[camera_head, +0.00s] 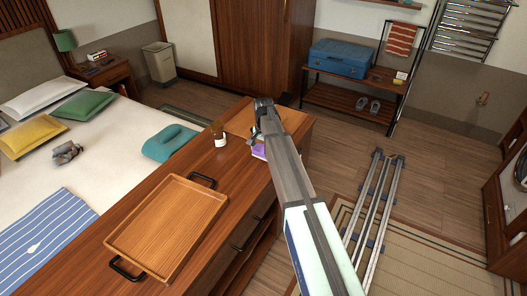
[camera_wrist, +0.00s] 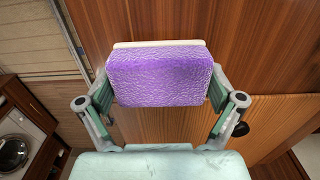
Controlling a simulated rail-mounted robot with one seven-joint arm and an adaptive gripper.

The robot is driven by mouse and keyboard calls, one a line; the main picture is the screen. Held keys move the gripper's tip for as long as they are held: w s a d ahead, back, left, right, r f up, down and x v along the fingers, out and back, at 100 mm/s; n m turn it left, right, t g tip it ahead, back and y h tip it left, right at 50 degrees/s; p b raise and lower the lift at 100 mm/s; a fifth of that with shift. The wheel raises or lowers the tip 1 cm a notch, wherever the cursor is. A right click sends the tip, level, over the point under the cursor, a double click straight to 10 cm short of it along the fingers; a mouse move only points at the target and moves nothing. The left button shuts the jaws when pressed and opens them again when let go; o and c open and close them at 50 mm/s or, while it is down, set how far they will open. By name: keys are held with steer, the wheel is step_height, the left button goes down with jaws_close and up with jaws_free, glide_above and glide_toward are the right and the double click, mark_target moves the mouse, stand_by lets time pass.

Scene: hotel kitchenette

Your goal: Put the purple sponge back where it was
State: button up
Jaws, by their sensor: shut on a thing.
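The purple sponge (camera_wrist: 160,80) has a thin cream layer along its far edge. In the wrist view my gripper (camera_wrist: 161,92) has its two green-padded fingers on the left and right sides of the sponge, shut on it. In the head view the sponge (camera_head: 259,151) is a small purple patch at the right part of the long wooden cabinet (camera_head: 240,180), mostly hidden by my arm. My gripper (camera_head: 257,137) is over the cabinet top there. I cannot tell whether the sponge touches the surface.
A wooden tray (camera_head: 165,225) with black handles lies on the cabinet's near part. A lighter wooden panel (camera_head: 290,118) lies at the far end. The bed (camera_head: 95,160) is to the left.

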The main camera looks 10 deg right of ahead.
mark_target(263, 148)
steer(key=shift+f, duration=0.5)
steer(key=shift+f, duration=0.1)
steer(key=o, duration=1.1)
step_height(263, 148, up, 12)
steer(key=b, duration=0.3)
